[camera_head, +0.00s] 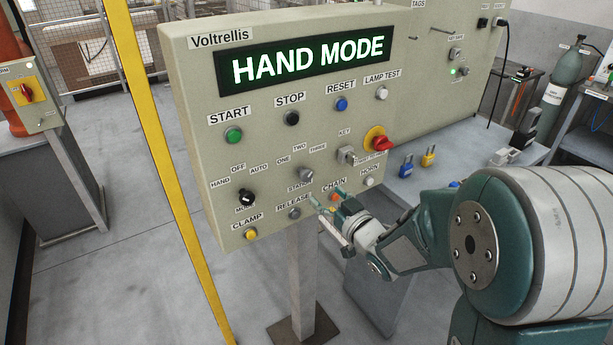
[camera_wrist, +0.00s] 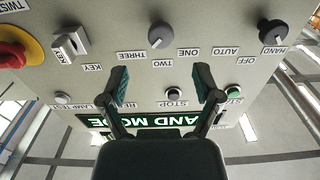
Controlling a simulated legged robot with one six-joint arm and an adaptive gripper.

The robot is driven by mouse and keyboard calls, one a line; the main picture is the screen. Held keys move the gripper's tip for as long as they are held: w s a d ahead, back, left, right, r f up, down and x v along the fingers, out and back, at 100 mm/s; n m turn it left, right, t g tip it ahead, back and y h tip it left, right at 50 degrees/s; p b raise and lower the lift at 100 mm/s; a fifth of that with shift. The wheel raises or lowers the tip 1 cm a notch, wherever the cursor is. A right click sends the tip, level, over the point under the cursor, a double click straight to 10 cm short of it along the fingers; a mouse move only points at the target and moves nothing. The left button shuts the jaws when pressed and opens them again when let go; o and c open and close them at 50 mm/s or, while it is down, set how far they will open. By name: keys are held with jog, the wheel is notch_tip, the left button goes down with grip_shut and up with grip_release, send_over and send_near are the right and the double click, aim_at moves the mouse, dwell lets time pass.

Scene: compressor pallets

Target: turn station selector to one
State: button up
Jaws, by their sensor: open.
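The station selector (camera_head: 305,174) is a small grey knob on the panel front, below the ONE, TWO and THREE labels. In the wrist view, where the labels are upside down, the same grey knob (camera_wrist: 161,34) is at upper centre. A pale mark on it faces the TWO and THREE side; its exact setting is too small to tell. My gripper (camera_head: 333,199) is in front of the panel's lower right, near the CHAIN and STATION labels. In the wrist view my gripper (camera_wrist: 163,82) has its fingers spread and empty, with the knob beyond them, apart from both tips.
The panel's display (camera_head: 308,61) reads HAND MODE. Close by are the black mode knob (camera_head: 246,198), the key switch (camera_head: 346,155), the red twist knob (camera_head: 380,142) and several push buttons. A yellow post (camera_head: 160,140) stands left. A bench with padlocks is at right.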

aim_at(308, 178)
jog(key=x, duration=0.8)
jog(key=shift+w+a, duration=0.25)
jog(key=shift+a, duration=0.1)
grip_shut()
